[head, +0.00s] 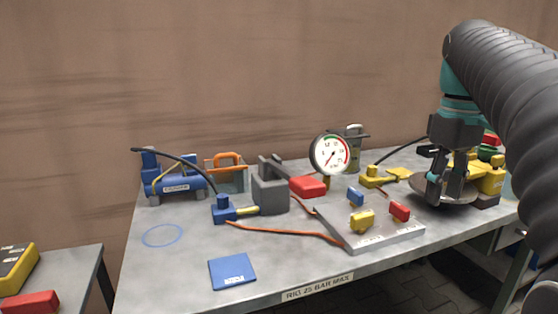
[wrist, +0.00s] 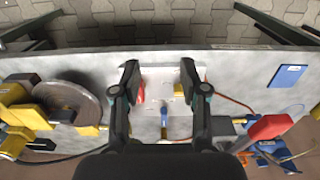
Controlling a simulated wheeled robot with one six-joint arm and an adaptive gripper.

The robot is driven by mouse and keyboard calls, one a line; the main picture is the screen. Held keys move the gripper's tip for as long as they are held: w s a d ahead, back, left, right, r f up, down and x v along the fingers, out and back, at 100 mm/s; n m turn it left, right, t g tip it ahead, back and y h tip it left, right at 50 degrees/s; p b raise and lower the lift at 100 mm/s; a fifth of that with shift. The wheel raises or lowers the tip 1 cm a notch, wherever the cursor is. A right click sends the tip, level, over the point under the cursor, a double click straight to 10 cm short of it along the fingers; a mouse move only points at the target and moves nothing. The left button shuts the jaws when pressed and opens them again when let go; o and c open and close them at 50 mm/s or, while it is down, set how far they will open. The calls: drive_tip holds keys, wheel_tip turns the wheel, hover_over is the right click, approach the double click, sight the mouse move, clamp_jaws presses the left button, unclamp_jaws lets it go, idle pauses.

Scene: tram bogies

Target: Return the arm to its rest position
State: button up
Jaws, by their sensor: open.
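My gripper (head: 447,190) hangs from my arm at the right of the head view, pointing down, in front of a round grey dish (head: 472,190). In the wrist view my gripper (wrist: 160,72) has its two fingers wide apart, with nothing held between them. Below it lies a light grey plate (head: 372,241) with a blue block (head: 355,196), a yellow block (head: 362,221) and a red block (head: 399,211). How high the fingertips are above the bench is hard to tell.
The bench (head: 190,270) also holds a dial gauge (head: 331,154), a blue pump (head: 175,185), a grey block fixture (head: 270,192), an orange-handled box (head: 226,173) and a blue card (head: 232,271). Orange and black hoses run between things. The bench's front left is mostly clear.

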wheel_tip(320, 180, down, 10)
drive_tip(key=w+m+t, duration=0.2)
drive_tip(key=m, duration=0.3)
drive_tip(key=s+a+f+t, duration=0.3)
drive_tip(key=s+a+f, duration=0.9)
drive_tip(key=s, duration=0.4)
drive_tip(key=shift+s+n+t, duration=0.15)
drive_tip(key=shift+n+t, duration=0.15)
drive_tip(key=shift+n, duration=0.1)
drive_tip(key=shift+a+f, duration=0.1)
idle(2.0)
